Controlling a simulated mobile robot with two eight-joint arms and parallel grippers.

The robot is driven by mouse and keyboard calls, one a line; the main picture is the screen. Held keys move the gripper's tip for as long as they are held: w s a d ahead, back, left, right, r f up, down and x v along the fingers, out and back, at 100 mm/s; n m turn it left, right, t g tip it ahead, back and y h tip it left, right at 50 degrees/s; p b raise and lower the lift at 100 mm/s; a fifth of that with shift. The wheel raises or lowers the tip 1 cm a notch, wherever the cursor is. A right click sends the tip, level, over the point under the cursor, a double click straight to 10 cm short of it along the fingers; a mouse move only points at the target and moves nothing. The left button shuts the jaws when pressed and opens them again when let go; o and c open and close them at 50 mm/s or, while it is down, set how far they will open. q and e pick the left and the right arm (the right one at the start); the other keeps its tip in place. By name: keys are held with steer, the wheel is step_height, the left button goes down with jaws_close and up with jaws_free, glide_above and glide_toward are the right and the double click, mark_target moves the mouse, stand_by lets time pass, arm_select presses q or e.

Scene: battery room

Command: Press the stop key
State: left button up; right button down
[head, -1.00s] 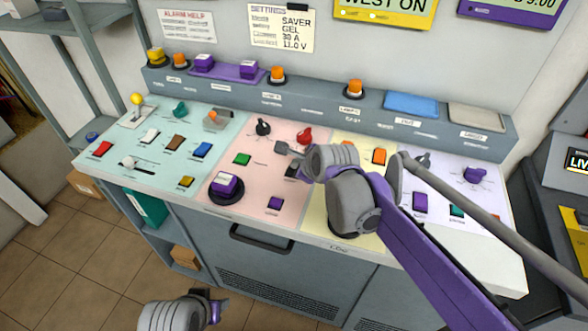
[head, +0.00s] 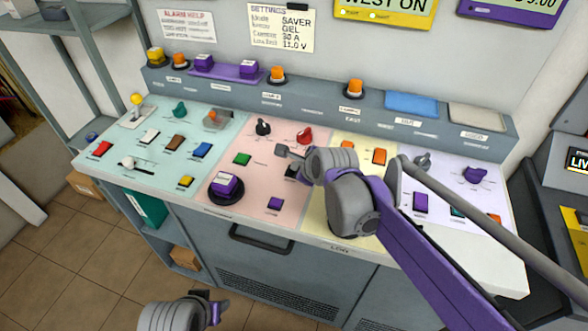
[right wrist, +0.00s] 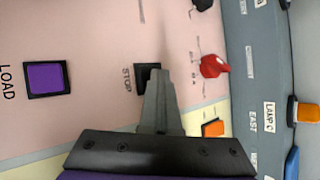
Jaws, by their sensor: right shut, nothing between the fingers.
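The stop key is a small black key (right wrist: 141,80) beside a printed "STOP" label, on the pink panel (right wrist: 100,110) in the right wrist view. In the head view the black key (head: 291,171) is partly hidden by my right arm. My right gripper (head: 282,151) is shut and empty, low over the pink panel. In the right wrist view its fingertips (right wrist: 157,74) overlap the edge of the stop key and hide part of it. I cannot tell whether they touch. My left gripper (head: 217,311) is at the bottom of the head view, in front of the desk; its fingers are unclear.
Nearby on the pink panel are a purple "LOAD" key (right wrist: 44,79), a red knob (right wrist: 214,66), a green key (head: 242,159) and a big purple button (head: 226,186). An orange key (right wrist: 213,129) sits on the yellow panel. A raised ledge (head: 320,105) runs behind.

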steer(key=shift+r, duration=0.15)
steer(key=shift+r+p, duration=0.7)
steer(key=shift+p, duration=0.1)
steer(key=shift+r, duration=0.1)
step_height(320, 180, up, 5)
steer(key=p, duration=0.4)
steer(key=shift+d, duration=0.1)
stand_by(0.4)
